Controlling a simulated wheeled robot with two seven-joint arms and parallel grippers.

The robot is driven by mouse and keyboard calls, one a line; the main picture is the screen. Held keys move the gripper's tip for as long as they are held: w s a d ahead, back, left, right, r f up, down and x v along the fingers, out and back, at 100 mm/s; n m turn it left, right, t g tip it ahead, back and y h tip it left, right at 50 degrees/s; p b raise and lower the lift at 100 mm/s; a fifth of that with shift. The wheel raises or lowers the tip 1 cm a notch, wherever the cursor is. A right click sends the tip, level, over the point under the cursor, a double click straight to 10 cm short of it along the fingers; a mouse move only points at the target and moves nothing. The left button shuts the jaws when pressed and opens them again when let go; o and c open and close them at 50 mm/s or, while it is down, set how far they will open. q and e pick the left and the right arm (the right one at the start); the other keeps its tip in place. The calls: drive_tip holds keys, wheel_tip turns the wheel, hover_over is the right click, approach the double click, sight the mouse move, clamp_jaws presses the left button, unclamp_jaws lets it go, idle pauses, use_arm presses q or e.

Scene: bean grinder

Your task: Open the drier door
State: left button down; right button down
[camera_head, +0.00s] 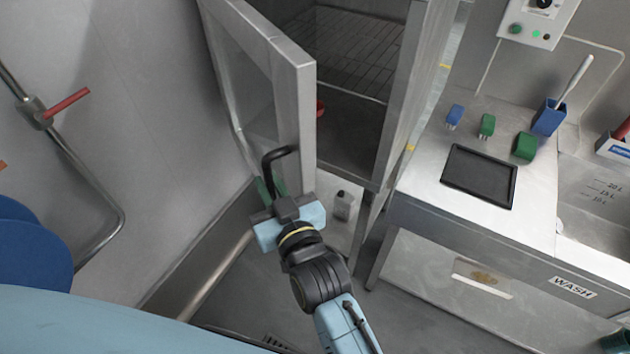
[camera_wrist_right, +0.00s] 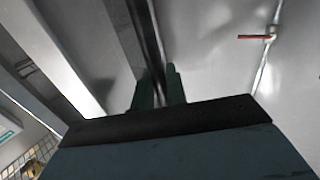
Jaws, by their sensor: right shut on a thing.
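The drier door (camera_head: 306,115), a metal frame with a glass pane, stands swung open to the left of the drier cabinet (camera_head: 398,100). A black handle (camera_head: 275,155) is on the door's outer side, near its free edge. My right gripper (camera_head: 271,190) is at the handle, its green fingers shut on it; the arm partly hides the grip. In the right wrist view the fingers (camera_wrist_right: 160,86) close around a dark bar. My left gripper is not in view.
A steel bench (camera_head: 420,195) with a black tray (camera_head: 480,176), brushes and a sink is to the right. A wall pipe with a red valve lever (camera_head: 68,102) is at left, close to the door's swing side.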

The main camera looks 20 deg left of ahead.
drive_tip(key=shift+s+a, duration=0.25)
drive_tip(key=shift+a, duration=0.05)
drive_tip(key=c, duration=1.5)
unclamp_jaws()
drive_tip(key=shift+w, duration=0.1)
drive_tip(key=shift+d, duration=0.1)
drive_tip(key=v, duration=1.3)
drive_tip(key=shift+d, duration=0.15)
drive_tip(key=shift+c, duration=0.2)
